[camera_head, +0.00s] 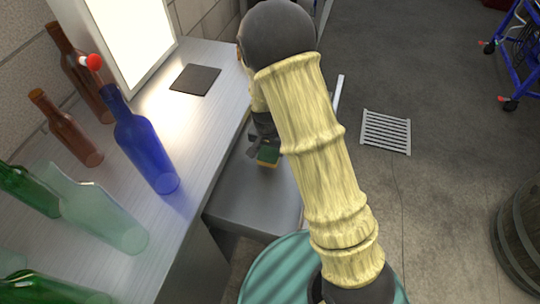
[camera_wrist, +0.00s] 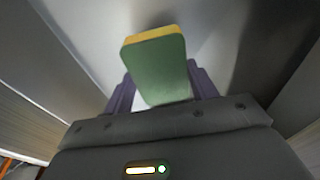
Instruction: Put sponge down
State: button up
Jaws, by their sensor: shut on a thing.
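The sponge (camera_wrist: 157,72) is green with a yellow layer along one edge. My gripper (camera_wrist: 160,88) is shut on it, with a purple finger on each side in the wrist view. In the head view the sponge (camera_head: 268,156) shows small below my gripper (camera_head: 262,148), over a grey metal surface (camera_head: 255,190) that lies lower than the bench. My arm hides part of that surface. I cannot tell whether the sponge touches it.
The bench (camera_head: 190,115) on the left carries several bottles, among them a blue one (camera_head: 143,145) and a brown one (camera_head: 66,130). A dark square mat (camera_head: 195,79) lies near a lit panel (camera_head: 125,40). A floor grate (camera_head: 386,132) and a barrel (camera_head: 520,235) are to the right.

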aim_at(270, 151)
jog(key=shift+f+b, duration=0.35)
jog(key=shift+f, duration=1.5)
jog(key=shift+f, duration=0.15)
jog(key=o, duration=1)
jog(key=r, duration=0.4)
jog(key=s+r+p, duration=0.1)
jog(key=r, duration=0.3)
jog(key=r+p, duration=0.1)
jog(key=r, duration=0.3)
jog(key=shift+s+a+r, duration=0.15)
jog(key=shift+s+a, duration=0.2)
